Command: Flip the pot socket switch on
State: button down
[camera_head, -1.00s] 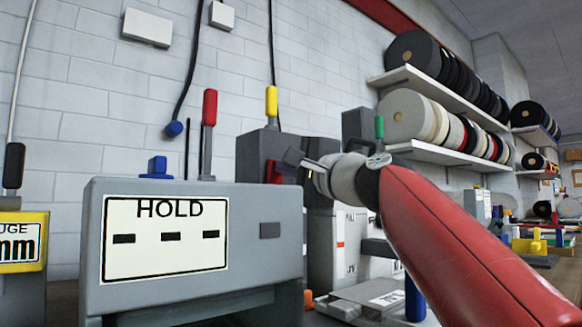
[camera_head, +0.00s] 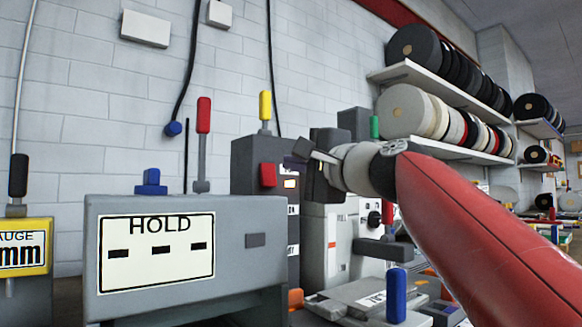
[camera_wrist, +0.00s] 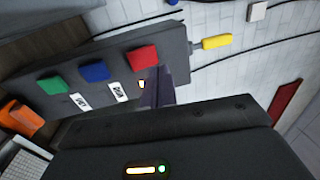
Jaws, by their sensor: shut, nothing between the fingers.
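A dark grey box (camera_head: 262,157) stands behind the grey HOLD unit, with a red switch (camera_head: 268,175) and a small lit window (camera_head: 290,183) on its front. In the wrist view the box (camera_wrist: 120,52) carries green (camera_wrist: 52,84), blue (camera_wrist: 94,70) and red (camera_wrist: 143,58) switches in a row, with two white labels. I cannot read which one is the pot socket. My gripper (camera_head: 302,152) is shut and empty, just right of the red switch in the head view. In the wrist view its dark fingers (camera_wrist: 156,88) reach close to the red switch; contact cannot be told.
The grey HOLD unit (camera_head: 185,290) fills the front left, beside a yellow gauge (camera_head: 25,247). A white machine (camera_head: 345,235) stands behind my arm. A blue post (camera_head: 396,295) rises front right. Shelves of rolls (camera_head: 445,92) hang on the wall.

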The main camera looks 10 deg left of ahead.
jog(key=s+d+r, duration=0.1)
jog(key=s+d, duration=0.5)
jog(key=shift+d+r+b, duration=0.2)
jog(key=shift+r+b, duration=0.15)
